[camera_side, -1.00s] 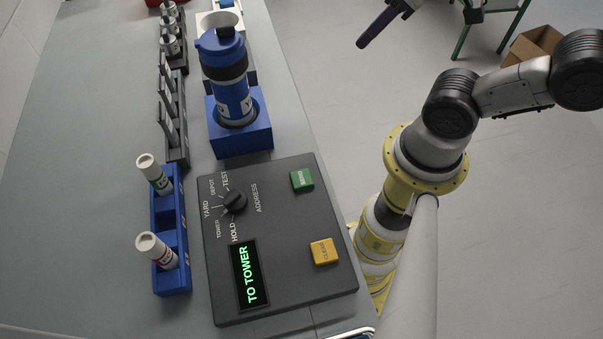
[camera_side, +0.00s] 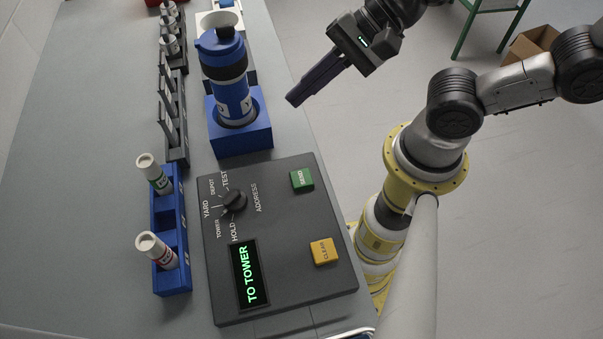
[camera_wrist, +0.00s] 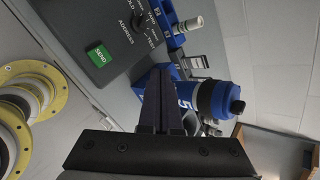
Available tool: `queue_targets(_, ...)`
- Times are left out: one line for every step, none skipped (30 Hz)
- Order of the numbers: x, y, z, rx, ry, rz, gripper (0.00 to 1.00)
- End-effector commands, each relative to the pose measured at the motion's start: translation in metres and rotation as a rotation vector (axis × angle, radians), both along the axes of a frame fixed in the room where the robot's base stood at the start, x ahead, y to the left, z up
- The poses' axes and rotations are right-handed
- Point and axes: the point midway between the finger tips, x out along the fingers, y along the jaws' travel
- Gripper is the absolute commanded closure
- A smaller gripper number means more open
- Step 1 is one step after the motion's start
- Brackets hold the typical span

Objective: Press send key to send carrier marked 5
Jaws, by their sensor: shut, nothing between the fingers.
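The green send key (camera_side: 302,180) is on the dark control panel (camera_side: 280,215), and it also shows in the wrist view (camera_wrist: 99,55). The panel's display (camera_side: 249,273) reads "TO TOWER". The address knob (camera_side: 235,200) is a black dial among printed labels. The blue carrier (camera_side: 228,80) stands upright in a blue block (camera_side: 245,138); in the wrist view a "5" shows on the carrier (camera_wrist: 212,96), partly behind my fingers. My gripper (camera_side: 292,100) is shut and empty, in the air to the right of the carrier and above the panel's far end, apart from the send key.
An orange clear key (camera_side: 324,251) is on the panel below the send key. A blue rack (camera_side: 170,240) with two white-capped tubes stands left of the panel.

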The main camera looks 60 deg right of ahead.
Motion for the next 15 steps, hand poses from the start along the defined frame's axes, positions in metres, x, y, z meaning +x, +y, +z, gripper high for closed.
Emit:
queue_targets(-0.004,0.009,-0.009,0.048,0.049,-0.023,1.0)
queue_targets(-0.006,0.013,-0.014,0.069,0.073,-0.032,1.0)
queue_targets(-0.009,0.018,-0.02,0.091,0.099,-0.039,1.0)
queue_targets(-0.011,0.022,-0.023,0.099,0.113,-0.036,1.0)
queue_targets(-0.015,0.025,-0.027,0.104,0.127,-0.028,1.0)
queue_targets(-0.019,0.028,-0.032,0.104,0.14,-0.013,1.0)
queue_targets(-0.021,0.03,-0.034,0.1,0.146,-0.003,1.0)
queue_targets(-0.023,0.031,-0.035,0.098,0.147,0.007,1.0)
queue_targets(-0.025,0.032,-0.036,0.096,0.149,0.015,1.0)
queue_targets(-0.026,0.033,-0.036,0.096,0.148,0.02,1.0)
queue_targets(-0.026,0.034,-0.035,0.096,0.147,0.023,1.0)
queue_targets(-0.026,0.034,-0.035,0.095,0.146,0.026,1.0)
queue_targets(-0.027,0.034,-0.035,0.095,0.147,0.026,1.0)
queue_targets(-0.027,0.034,-0.035,0.094,0.146,0.027,1.0)
queue_targets(-0.027,0.034,-0.035,0.094,0.146,0.027,1.0)
